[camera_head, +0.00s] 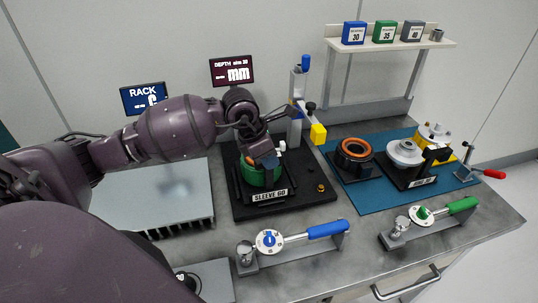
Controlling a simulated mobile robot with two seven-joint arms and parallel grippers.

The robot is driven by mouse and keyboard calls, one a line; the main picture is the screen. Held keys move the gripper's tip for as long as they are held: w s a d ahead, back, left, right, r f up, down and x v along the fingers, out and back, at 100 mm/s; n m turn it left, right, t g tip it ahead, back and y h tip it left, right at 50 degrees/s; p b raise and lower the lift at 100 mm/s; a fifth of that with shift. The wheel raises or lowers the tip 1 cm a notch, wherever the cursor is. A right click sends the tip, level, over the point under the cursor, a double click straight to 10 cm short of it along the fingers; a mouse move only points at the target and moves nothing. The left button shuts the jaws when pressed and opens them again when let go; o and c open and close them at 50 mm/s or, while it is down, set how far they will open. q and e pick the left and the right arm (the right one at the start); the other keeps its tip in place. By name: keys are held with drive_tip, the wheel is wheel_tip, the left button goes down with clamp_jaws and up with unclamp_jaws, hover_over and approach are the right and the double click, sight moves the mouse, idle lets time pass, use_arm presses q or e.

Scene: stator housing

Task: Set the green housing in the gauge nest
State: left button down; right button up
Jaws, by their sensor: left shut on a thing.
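The green housing (254,176) is a short round ring with copper-orange showing at its top. It is at or just above the black gauge base (305,198), behind the label reading SLEEVE and a number I cannot read surely. My left gripper (265,161) reaches down over it from the left and is shut on its upper rim. The gripper hides part of the top, and I cannot tell whether the underside is fully seated in the nest. My right gripper is not in view.
A grey gauge post (297,110) with a blue knob and yellow block (318,133) stands just behind the housing. A blue mat (376,198) with an orange-topped black ring (354,151) and metal fixtures lies right. Blue-handled (327,229) and green-handled (462,204) gauges lie in front.

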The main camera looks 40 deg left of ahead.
use_arm(q)
drive_tip(key=c, duration=1)
unclamp_jaws()
drive_tip(key=v, duration=1.2)
drive_tip(key=shift+s, duration=0.1)
